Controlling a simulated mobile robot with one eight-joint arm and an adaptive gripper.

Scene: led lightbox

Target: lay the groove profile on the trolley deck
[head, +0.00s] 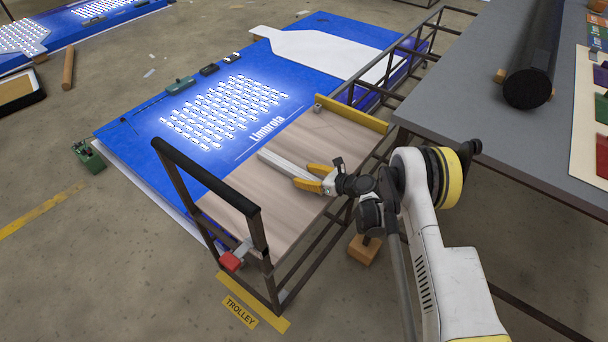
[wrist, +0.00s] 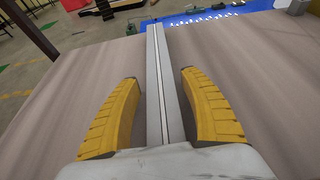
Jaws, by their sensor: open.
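The groove profile (head: 276,160) is a straight light-grey bar with a slot along its length. It lies on the brown wood-grain trolley deck (head: 315,137). My gripper (head: 303,176) is low over the deck at the profile's near end, with its yellow fingers open. In the wrist view the profile (wrist: 157,60) runs lengthwise between the two fingers (wrist: 160,82), with a visible gap on each side. The deck (wrist: 60,110) spreads out on both sides of it. The end of the profile nearest my palm is hidden.
A dark rail (head: 207,178) rises at the trolley's left end, with a red block (head: 231,261) by its foot. A yellow strip (head: 350,114) edges the deck's other end. A blue lit panel (head: 150,132) lies behind. A grey table (head: 480,110) with a black roll (head: 535,60) stands right.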

